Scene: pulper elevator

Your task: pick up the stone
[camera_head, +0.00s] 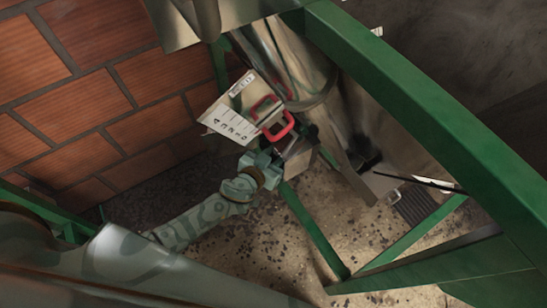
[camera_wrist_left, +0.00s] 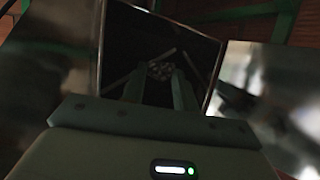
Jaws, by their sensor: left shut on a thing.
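In the left wrist view a small, brownish, speckled stone (camera_wrist_left: 160,69) sits between the fingertips of my left gripper (camera_wrist_left: 160,80). The two fingers are shut on it, inside a dark, square-edged metal opening (camera_wrist_left: 213,75). In the head view my left gripper (camera_head: 283,150) reaches in just below a red handle (camera_head: 278,127) on the machine. The stone cannot be made out in the head view; the gripper and the housing hide it. My right gripper is in neither view.
A green frame beam (camera_head: 430,105) crosses the right side, with thinner green bars (camera_head: 312,228) below. A white marked plate (camera_head: 228,125) stands close above my gripper. A brick wall (camera_head: 70,90) is at left. The speckled floor (camera_head: 260,240) shows between the bars.

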